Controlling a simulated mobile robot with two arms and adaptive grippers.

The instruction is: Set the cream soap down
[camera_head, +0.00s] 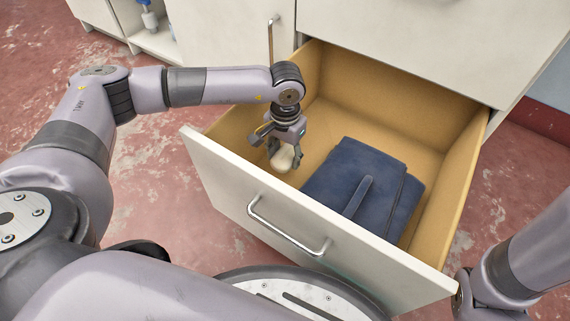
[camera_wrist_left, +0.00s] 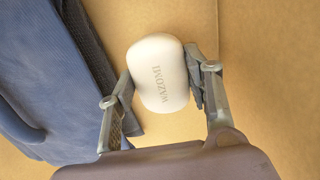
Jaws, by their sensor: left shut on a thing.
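The cream soap (camera_head: 283,159) is a rounded pale bar held in my left gripper (camera_head: 273,150), inside the open drawer (camera_head: 330,125). The left wrist view shows the soap (camera_wrist_left: 158,72) between the two fingers of the left gripper (camera_wrist_left: 163,88), with dark lettering on its face. The tan drawer floor (camera_wrist_left: 265,70) lies behind it; I cannot tell whether the soap touches it. My right arm shows at the lower right of the head view, but its gripper is out of the frame.
Folded dark blue cloth (camera_head: 360,185) lies in the drawer, right of the soap. The drawer's white front (camera_head: 300,235) has a metal handle (camera_head: 287,228). Bare drawer floor shows behind the cloth. A white cabinet (camera_head: 420,35) stands behind, and worn red floor (camera_head: 150,190) surrounds it.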

